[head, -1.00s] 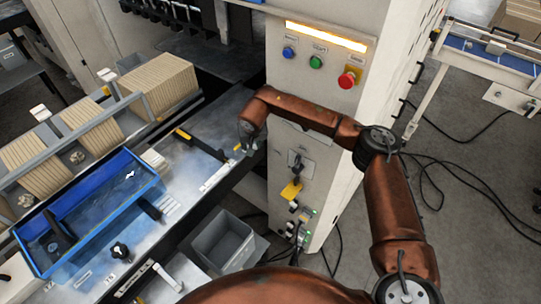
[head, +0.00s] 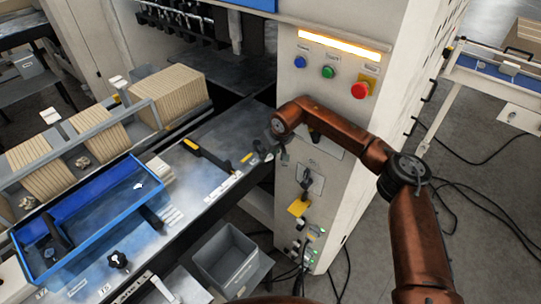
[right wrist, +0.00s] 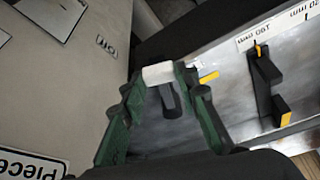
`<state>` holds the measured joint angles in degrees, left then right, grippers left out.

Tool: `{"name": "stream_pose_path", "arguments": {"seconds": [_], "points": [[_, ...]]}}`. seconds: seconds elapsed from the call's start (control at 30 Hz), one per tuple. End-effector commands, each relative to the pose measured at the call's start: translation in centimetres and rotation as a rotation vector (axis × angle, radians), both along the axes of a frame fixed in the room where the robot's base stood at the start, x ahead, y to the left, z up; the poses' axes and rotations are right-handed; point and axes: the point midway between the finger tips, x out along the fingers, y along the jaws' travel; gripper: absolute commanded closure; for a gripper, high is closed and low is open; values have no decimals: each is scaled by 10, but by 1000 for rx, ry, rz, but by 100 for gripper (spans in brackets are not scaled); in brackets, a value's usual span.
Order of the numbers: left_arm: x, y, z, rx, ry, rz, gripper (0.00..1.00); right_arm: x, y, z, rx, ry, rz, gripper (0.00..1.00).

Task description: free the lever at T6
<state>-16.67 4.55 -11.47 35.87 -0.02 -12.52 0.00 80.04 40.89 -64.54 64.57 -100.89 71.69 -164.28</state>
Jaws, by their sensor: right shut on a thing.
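My right gripper (head: 270,152) is at the right end of the machine's metal bed, beside the cabinet's corner. In the right wrist view the gripper's (right wrist: 158,78) green-sided fingers are shut on a small pale block (right wrist: 158,72). A dark grey post (right wrist: 171,101) shows between the fingers; I cannot tell if it joins the block. A black lever-like bar with yellow ends (right wrist: 265,85) lies on the bed, apart from the gripper; it also shows in the head view (head: 207,156). I cannot read a T6 label. My left gripper is out of view.
The cabinet (head: 345,45) has blue, green and red buttons, with a switch and a yellow tag (head: 298,207) below. A blue tray (head: 100,225) lies on the bed at left. A grey bin (head: 228,258) stands below. Cables run on the floor at right.

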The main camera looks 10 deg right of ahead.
Motion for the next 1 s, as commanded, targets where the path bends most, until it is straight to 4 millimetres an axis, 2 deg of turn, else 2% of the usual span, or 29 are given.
{"name": "stream_pose_path", "arguments": {"seconds": [0.17,0.2,0.43,0.77,1.0], "points": [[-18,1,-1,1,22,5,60,0,0,0,0,0,0,100],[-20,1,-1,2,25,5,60,0,0,0,0,0,0,70],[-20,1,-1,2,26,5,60,0,0,0,0,0,-1,54],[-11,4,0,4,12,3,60,-1,-1,4,0,-1,-2,54],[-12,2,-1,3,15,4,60,-13,-7,37,-1,-3,-1,54]]}}
